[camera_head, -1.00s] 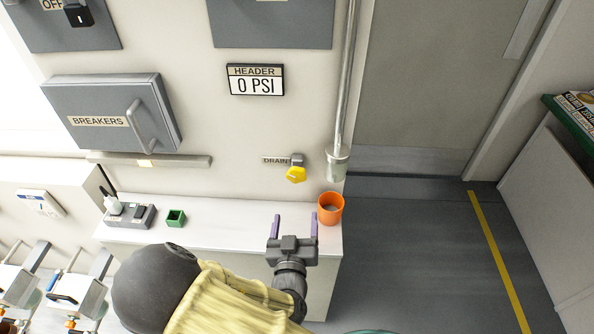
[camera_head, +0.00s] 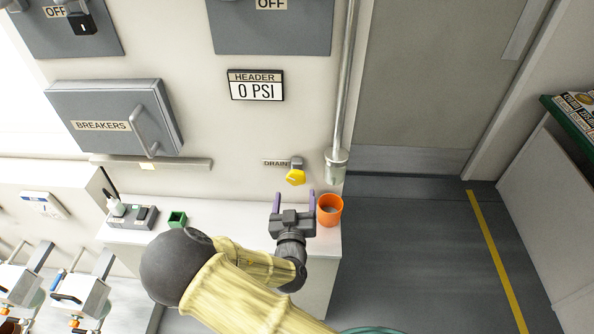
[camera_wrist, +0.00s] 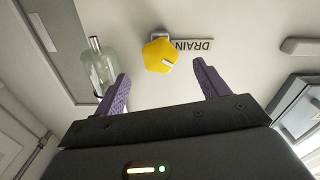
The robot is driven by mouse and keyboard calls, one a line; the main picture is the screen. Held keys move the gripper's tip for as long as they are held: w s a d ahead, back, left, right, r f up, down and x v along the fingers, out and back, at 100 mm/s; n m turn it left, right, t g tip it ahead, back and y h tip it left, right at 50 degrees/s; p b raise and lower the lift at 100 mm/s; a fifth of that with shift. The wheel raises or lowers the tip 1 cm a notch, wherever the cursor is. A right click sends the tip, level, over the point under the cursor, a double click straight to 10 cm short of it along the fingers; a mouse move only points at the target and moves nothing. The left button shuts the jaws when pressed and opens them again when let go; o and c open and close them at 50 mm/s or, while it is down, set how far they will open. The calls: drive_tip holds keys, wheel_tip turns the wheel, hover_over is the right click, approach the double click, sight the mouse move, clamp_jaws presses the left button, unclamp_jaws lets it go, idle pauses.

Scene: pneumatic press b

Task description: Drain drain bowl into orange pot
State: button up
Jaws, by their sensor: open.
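The yellow drain knob (camera_head: 295,177) sticks out of the wall beside its DRAIN label. A clear bowl (camera_head: 336,167), apparently the drain bowl, hangs at the foot of the vertical pipe. The orange pot (camera_head: 329,212) stands on the white counter below it, with something grey inside. My gripper (camera_head: 293,200) is open and empty, just left of the pot and below the knob. In the wrist view, which shows the label upside down, the knob (camera_wrist: 159,56) appears between and beyond my purple fingertips (camera_wrist: 160,68). The clear bowl (camera_wrist: 101,70) is left of them; the pot is out of view.
The HEADER display (camera_head: 256,86) reads 0 PSI. Open floor (camera_head: 420,260) lies right of the counter.

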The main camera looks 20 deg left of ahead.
sight(296, 181)
drive_tip(key=p+x, duration=0.2)
drive_tip(key=x, duration=0.7)
drive_tip(key=shift+w, duration=0.3)
drive_tip(key=c, duration=1)
